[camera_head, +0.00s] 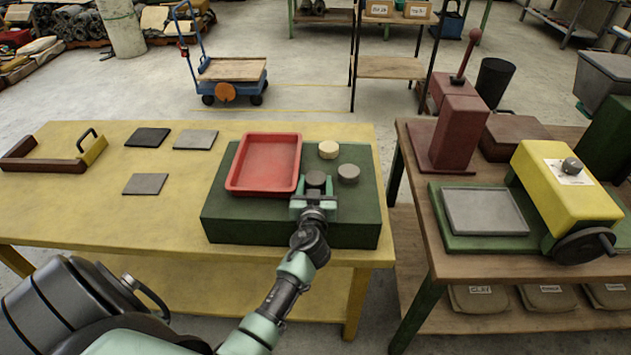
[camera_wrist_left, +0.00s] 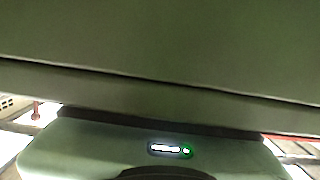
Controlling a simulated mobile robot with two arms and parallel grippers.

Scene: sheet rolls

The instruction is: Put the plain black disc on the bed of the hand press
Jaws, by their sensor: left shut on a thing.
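My left gripper (camera_head: 315,192) is over the front of the dark green block (camera_head: 235,228) on the yellow table. It is shut on a dark grey-black disc (camera_head: 316,178). I cannot tell whether the disc still touches the block. A lighter grey disc (camera_head: 348,174) lies just right of it and a cream disc (camera_head: 328,149) lies behind. A maroon upright machine with a lever (camera_head: 458,133), which looks like the hand press, stands on the right table. My right gripper is not in view.
A red tray (camera_head: 235,184) sits left of the gripper on the block. Several flat squares (camera_head: 145,184) lie farther left. A yellow machine with a crank (camera_head: 560,188) and a grey plate (camera_head: 487,211) stand on the right table. A gap separates the tables.

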